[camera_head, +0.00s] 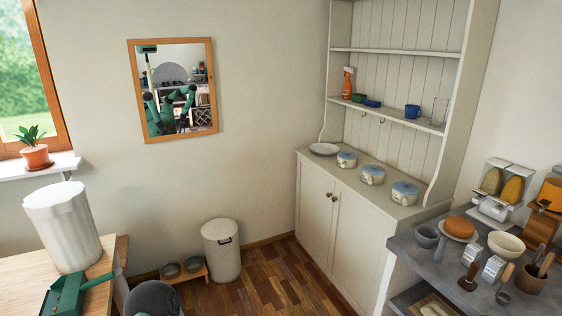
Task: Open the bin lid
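A cream, round bin (222,258) stands on the wooden floor against the back wall, left of the cabinet. Its lid (219,229) sits flat on top and looks closed. A small dark handle or mark shows on the upper front of the bin. Neither of my grippers shows directly in the view. A dark rounded part with some green at the bottom edge looks like part of my own arm. The mirror (173,88) reflects my green arms, too small to read the grippers.
Two bowls in a low wooden stand (184,270) sit left of the bin. A cream cabinet (345,232) stands to its right. A wooden table (25,285) with a white fluted container (64,228) is at left. A cluttered grey counter (432,262) is at right.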

